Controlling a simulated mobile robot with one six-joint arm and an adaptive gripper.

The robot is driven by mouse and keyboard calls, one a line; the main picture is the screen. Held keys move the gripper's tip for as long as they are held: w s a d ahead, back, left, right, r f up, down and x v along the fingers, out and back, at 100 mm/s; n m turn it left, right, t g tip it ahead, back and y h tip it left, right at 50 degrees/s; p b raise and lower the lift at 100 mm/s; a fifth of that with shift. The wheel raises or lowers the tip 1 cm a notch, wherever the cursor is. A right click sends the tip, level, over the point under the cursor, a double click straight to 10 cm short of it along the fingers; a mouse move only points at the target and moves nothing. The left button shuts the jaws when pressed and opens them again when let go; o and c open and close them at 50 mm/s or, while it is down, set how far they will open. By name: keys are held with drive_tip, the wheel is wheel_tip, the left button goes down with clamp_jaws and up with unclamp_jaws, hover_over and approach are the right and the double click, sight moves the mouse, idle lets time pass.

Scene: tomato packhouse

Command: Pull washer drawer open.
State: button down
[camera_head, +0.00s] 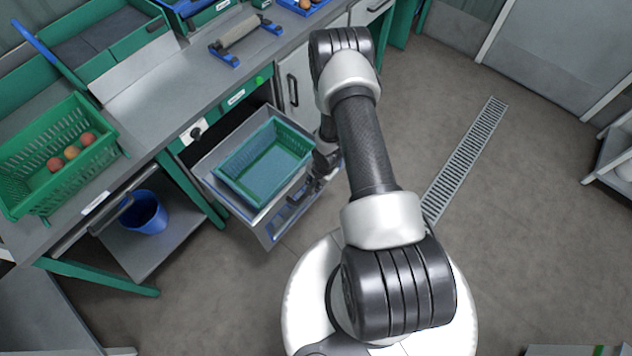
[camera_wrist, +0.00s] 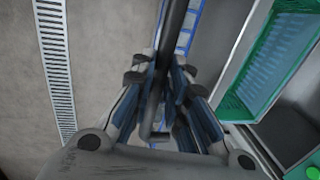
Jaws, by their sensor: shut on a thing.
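The washer drawer (camera_head: 240,213) is a grey drawer below the counter and stands pulled out from its cabinet. A green crate (camera_head: 228,181) sits inside it; the crate also shows at the right of the wrist view (camera_wrist: 240,98). The drawer's dark bar handle (camera_wrist: 174,35) runs between the fingers of my gripper (camera_wrist: 162,75) in the wrist view. My gripper is shut on this handle at the drawer front. In the head view, my arm hides part of the gripper and the handle.
A counter (camera_head: 170,95) runs above and to the left, with a green crate of tomatoes (camera_head: 22,190) on it. A blue bucket (camera_head: 146,213) stands on the shelf below. A floor drain (camera_head: 465,155) crosses the open floor at right.

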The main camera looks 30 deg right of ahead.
drive_tip(key=shift+s, duration=0.25)
drive_tip(key=c, duration=1.6)
unclamp_jaws()
drive_tip(key=shift+o, duration=0.2)
wheel_tip(320, 180, up, 12)
drive_tip(key=s, duration=0.2)
drive_tip(key=shift+d, duration=0.45)
